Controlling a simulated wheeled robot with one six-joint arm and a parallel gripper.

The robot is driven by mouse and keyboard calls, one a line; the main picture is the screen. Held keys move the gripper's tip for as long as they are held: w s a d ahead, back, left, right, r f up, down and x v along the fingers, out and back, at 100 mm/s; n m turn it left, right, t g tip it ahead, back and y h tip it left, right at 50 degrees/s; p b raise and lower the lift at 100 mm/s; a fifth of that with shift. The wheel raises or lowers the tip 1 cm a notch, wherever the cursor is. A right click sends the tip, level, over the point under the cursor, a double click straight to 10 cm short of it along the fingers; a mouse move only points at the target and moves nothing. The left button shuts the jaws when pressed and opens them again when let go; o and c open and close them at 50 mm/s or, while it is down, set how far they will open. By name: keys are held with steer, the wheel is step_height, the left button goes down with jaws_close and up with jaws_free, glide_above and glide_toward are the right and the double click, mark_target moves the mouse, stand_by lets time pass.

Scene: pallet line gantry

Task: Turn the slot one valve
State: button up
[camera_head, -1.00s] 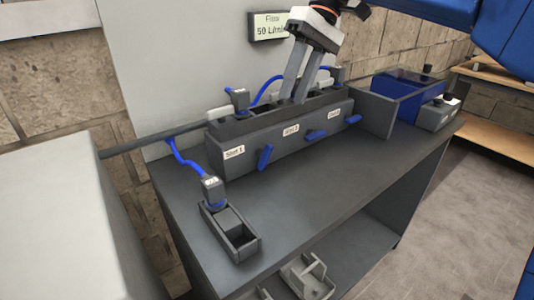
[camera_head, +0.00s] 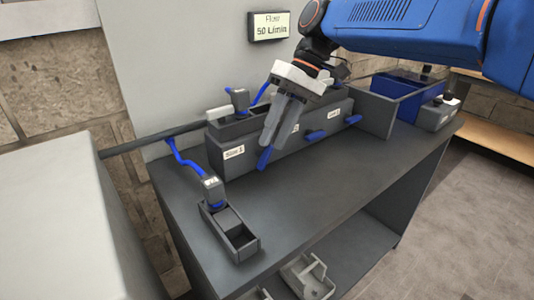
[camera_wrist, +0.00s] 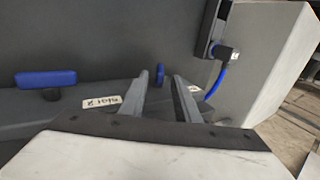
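The slot one valve is a blue handle (camera_head: 263,160) low on the front of the grey slot box, right of the "Slot 1" label (camera_head: 234,152). My gripper (camera_head: 270,138) is directly above and in front of it, fingers pointing down, covering its upper part. In the wrist view the handle (camera_wrist: 160,72) shows between and just beyond the tips of the two fingers, which are spread apart. My gripper is open; contact with the handle cannot be told.
Slot two's blue handle (camera_head: 316,134) and a third handle (camera_head: 353,119) are to the right. A small grey holder (camera_head: 247,249) with a cabled plug (camera_head: 213,191) stands on the dark bench. The bench front (camera_head: 340,185) is clear. A flow sign (camera_head: 270,26) hangs behind.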

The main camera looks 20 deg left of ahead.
mark_target(267, 154)
steer(key=shift+x, duration=2.5)
steer(key=shift+c, duration=0.2)
jaws_close()
